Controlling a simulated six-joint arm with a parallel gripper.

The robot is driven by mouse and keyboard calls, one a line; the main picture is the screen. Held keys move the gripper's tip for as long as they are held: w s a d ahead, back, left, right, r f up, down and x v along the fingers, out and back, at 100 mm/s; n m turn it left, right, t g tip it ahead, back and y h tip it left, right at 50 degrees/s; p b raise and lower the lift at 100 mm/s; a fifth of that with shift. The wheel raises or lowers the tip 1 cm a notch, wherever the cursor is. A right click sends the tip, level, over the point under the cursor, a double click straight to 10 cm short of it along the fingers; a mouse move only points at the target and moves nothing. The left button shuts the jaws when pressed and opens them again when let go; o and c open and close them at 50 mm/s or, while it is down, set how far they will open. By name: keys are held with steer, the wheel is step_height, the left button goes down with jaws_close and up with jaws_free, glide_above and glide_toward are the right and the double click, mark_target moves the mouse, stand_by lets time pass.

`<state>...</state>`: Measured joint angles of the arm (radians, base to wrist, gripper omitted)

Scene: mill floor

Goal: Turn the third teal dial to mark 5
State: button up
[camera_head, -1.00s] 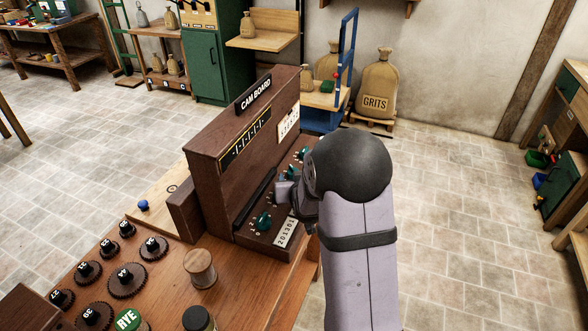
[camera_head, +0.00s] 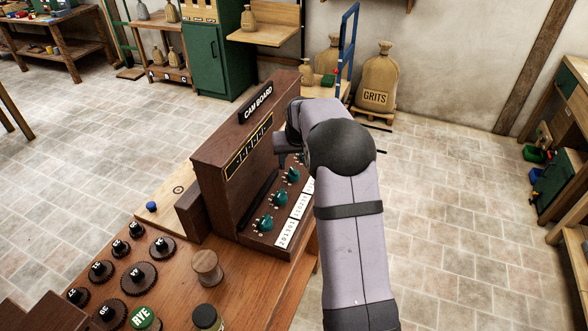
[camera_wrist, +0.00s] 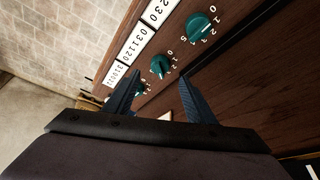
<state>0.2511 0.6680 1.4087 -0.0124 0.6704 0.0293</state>
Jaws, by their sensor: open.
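Teal dials stand in a row on the sloping dark wood panel of the cam board. In the head view the nearest dial (camera_head: 264,223), the second dial (camera_head: 278,197) and the third dial (camera_head: 293,174), counted from the near end, show; my arm covers the far end of the row. My gripper (camera_head: 283,157) is open, just above and beyond the third dial. In the wrist view, my open gripper (camera_wrist: 157,92) has its fingers apart over the panel. A teal dial (camera_wrist: 160,66) shows just past the fingertips, and another (camera_wrist: 200,26) farther up. Pointer settings are too small to read surely.
The cam board's upright back (camera_head: 230,155) rises close to the left of the dials. White number plates (camera_head: 289,233) line the panel's right side. Black gears (camera_head: 137,277), a wooden spool (camera_head: 207,267) and jars stand on the near bench.

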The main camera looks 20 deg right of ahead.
mark_target(294, 172)
steer(key=shift+f, duration=0.1)
steer(key=shift+p+x, duration=1.4)
steer(key=shift+x, duration=2.2)
steer(key=c, duration=1)
